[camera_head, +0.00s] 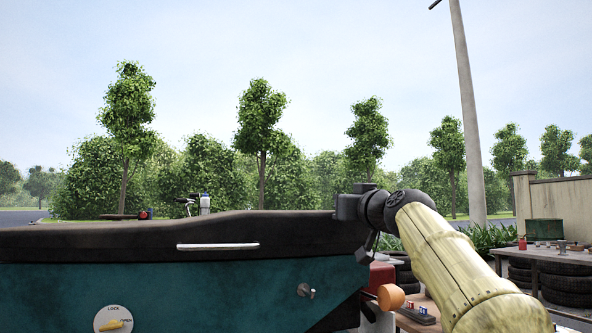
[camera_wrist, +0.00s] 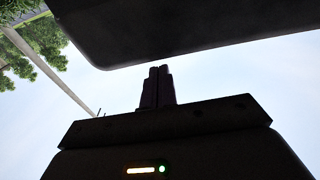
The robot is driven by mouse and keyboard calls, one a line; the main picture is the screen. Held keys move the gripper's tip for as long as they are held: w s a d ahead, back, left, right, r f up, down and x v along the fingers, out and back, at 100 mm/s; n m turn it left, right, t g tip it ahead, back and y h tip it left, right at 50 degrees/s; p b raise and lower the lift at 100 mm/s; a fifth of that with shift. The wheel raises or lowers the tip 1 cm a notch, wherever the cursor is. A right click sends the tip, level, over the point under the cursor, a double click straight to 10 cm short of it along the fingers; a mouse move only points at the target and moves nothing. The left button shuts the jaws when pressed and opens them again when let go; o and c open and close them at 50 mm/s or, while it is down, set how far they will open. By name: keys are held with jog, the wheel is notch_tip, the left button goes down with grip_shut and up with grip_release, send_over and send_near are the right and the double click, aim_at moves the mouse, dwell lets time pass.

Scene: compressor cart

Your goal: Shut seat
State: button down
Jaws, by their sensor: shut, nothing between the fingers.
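The long black seat (camera_head: 150,237) lies along the top of the teal cart body (camera_head: 200,290) in the head view, with a pale handle strip on its side. It looks nearly level; I cannot tell whether it is fully down. A dark slab, probably the seat (camera_wrist: 190,30), fills the top of the wrist view. My gripper (camera_head: 364,247) is at the seat's right end in the head view, its tips partly hidden. In the wrist view my gripper (camera_wrist: 158,72) has its fingers together and empty, just short of the slab's edge. Contact is unclear.
A round dial (camera_head: 113,320) marked LOCK and OPEN has its yellow knob turned near OPEN. A metal key-like knob (camera_head: 306,291) sits on the teal side. At right are a workbench (camera_head: 560,257), black tyres (camera_head: 566,290) and a wall (camera_head: 560,200). Open sky lies above the seat.

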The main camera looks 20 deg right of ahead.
jog(key=f+b, duration=0.2)
jog(key=s+f+b, duration=0.1)
jog(key=f+b, duration=0.1)
jog(key=b, duration=0.1)
jog(key=shift+f, duration=0.2)
jog(key=shift+d+f, duration=0.15)
jog(key=shift+d, duration=0.05)
dwell(0.3)
notch_tip(320, 180, up, 5)
jog(key=p, duration=0.4)
jog(key=b, duration=0.8)
send_near(344, 225)
jog(key=shift+s+a+r, duration=0.2)
jog(key=shift+s+r, duration=0.4)
jog(key=shift+r, duration=0.05)
jog(key=shift+s+a+r, duration=0.15)
jog(key=shift+s+r, duration=0.4)
jog(key=shift+r, duration=0.15)
